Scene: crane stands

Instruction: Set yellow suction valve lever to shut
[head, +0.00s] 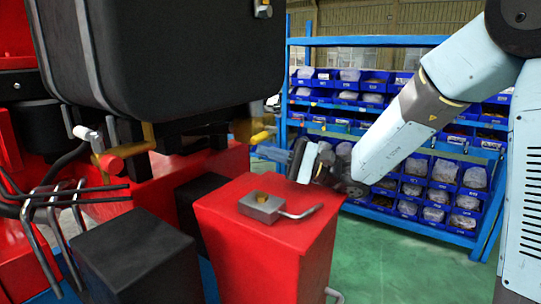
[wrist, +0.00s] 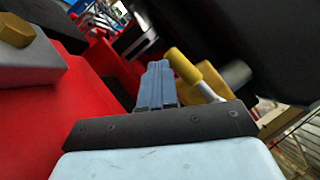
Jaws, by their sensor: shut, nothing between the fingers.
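The yellow suction valve lever (head: 262,136) shows as a yellow grip beside the underside of the black tank in the head view. In the wrist view its yellow grip (wrist: 184,68) and pale metal shaft lie just right of my fingers. My gripper (head: 268,153) is shut and empty, its bluish fingers pointing left just below the lever in the head view. In the wrist view my gripper's fingertips (wrist: 158,66) are together. They are close to the yellow grip, but I cannot tell whether they touch it. The valve body behind the lever is mostly hidden.
A red pedestal (head: 260,255) with a grey metal block and bent rod (head: 265,207) stands below my gripper. The black tank (head: 190,60) overhangs at upper left. A blue bin rack (head: 400,41) stands behind; green floor is clear at right.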

